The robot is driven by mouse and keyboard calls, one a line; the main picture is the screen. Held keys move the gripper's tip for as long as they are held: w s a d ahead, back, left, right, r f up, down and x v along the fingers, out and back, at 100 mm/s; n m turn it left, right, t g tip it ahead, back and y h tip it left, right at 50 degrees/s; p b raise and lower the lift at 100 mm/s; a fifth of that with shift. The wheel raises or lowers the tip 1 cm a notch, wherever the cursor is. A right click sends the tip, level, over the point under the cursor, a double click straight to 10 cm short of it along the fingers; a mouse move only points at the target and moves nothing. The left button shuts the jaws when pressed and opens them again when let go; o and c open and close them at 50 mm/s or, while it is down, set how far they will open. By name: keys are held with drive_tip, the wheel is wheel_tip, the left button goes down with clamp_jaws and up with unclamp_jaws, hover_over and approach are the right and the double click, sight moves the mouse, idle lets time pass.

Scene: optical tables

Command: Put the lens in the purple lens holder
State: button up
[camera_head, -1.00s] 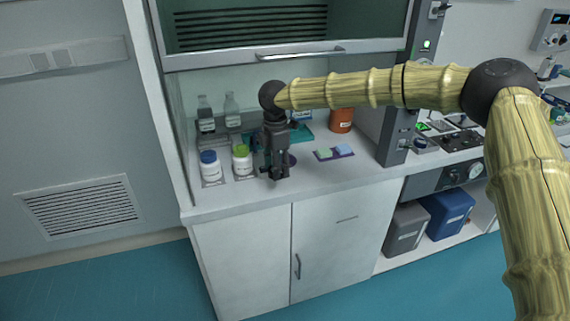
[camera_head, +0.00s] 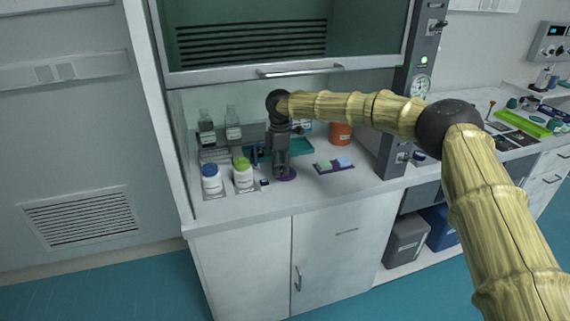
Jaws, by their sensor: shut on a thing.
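My gripper (camera_head: 281,168) points down over the work surface and is shut on the lens, which is too small and covered to make out. Its fingertips are at a round purple base (camera_head: 290,177), which looks like the purple lens holder. The gripper hides most of this holder, and I cannot tell whether the lens touches it. A small dark block with a pale mark (camera_head: 264,182) stands just left of the gripper.
A blue-capped bottle (camera_head: 211,180) and a green-capped bottle (camera_head: 243,175) stand to the left. An orange-brown container (camera_head: 340,133) stands behind. The front strip of the worktop (camera_head: 330,190) is clear.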

drive_tip(key=shift+w+d+f+p, duration=0.15)
drive_tip(key=shift+w+d, duration=0.1)
drive_tip(key=shift+w, duration=0.6)
drive_tip(key=shift+w+d+p, duration=0.2)
drive_tip(key=shift+w, duration=0.65)
drive_tip(key=shift+w+d+f+p, duration=0.15)
drive_tip(key=shift+w+d, duration=0.1)
drive_tip(key=shift+w, duration=0.6)
drive_tip(key=shift+f+p, duration=0.7)
drive_tip(key=shift+f, duration=1)
drive_tip(key=o, duration=1)
drive_tip(key=shift+r, duration=0.15)
wheel_tip(320, 180, up, 7)
drive_tip(key=shift+r+b, duration=0.1)
drive_tip(key=shift+b, duration=0.9)
drive_tip(key=shift+d, duration=0.1)
